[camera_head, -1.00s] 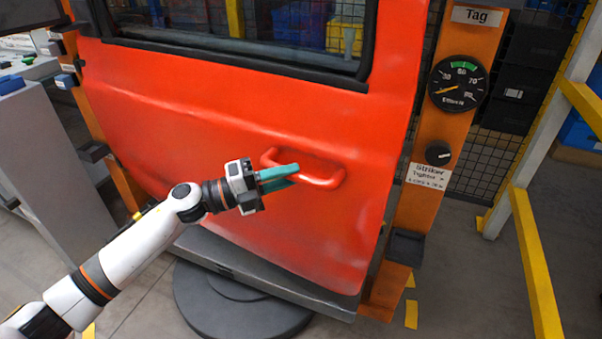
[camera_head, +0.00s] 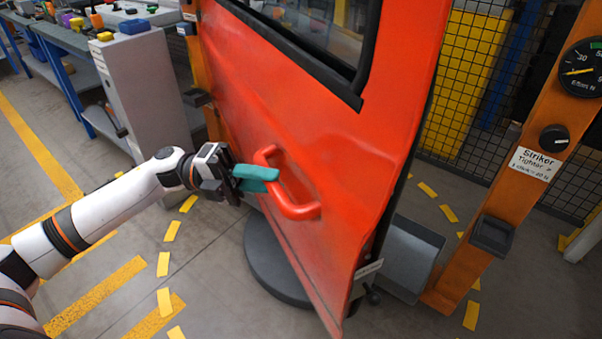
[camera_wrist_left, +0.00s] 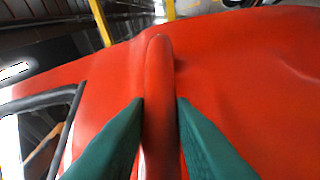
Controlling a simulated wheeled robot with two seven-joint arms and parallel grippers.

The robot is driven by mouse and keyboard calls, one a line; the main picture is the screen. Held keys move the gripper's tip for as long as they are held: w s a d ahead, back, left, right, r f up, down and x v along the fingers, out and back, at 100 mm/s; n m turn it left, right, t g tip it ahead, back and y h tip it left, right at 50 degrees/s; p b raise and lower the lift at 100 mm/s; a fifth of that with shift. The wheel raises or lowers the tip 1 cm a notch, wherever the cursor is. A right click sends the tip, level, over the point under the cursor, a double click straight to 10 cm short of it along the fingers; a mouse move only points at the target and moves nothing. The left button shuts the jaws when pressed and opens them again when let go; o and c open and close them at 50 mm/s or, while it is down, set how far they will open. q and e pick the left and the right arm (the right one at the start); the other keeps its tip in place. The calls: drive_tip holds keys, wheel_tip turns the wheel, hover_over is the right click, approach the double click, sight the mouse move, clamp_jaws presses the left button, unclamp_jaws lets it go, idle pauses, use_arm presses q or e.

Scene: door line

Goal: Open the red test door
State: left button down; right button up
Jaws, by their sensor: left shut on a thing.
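The red test door (camera_head: 330,150) stands swung away from its orange post, with a gap along its right edge in the head view. It also fills most of the left wrist view (camera_wrist_left: 240,75). Its red bar handle (camera_head: 291,205) sits on the near face. My left gripper (camera_head: 262,176), with teal fingers, is shut on the handle's upper left part. In the left wrist view the handle (camera_wrist_left: 159,90) runs between the two fingers (camera_wrist_left: 160,125). My right gripper is not in view.
The orange post (camera_head: 520,140) at the right carries a gauge (camera_head: 583,68), a black knob (camera_head: 554,138) and a dark striker block (camera_head: 492,235). A round dark base (camera_head: 272,262) lies under the door. A grey cabinet (camera_head: 150,95) stands at the left. Yellow dashes mark open floor (camera_head: 215,265).

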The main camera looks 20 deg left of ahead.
use_arm(q)
drive_tip(key=shift+s+a+f, duration=0.15)
drive_tip(key=shift+s+a, duration=0.05)
drive_tip(key=shift+s, duration=0.1)
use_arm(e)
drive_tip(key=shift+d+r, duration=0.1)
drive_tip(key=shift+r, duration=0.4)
use_arm(q)
drive_tip(key=c, duration=1.3)
unclamp_jaws()
drive_tip(key=shift+g, duration=0.3)
drive_tip(key=shift+o, duration=0.2)
drive_tip(key=a+f, duration=0.1)
drive_tip(key=a, duration=1.1)
drive_tip(key=shift+f+b, duration=0.25)
drive_tip(key=shift+b, duration=0.1)
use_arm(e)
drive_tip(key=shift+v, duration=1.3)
use_arm(q)
drive_tip(key=shift+d, duration=0.1)
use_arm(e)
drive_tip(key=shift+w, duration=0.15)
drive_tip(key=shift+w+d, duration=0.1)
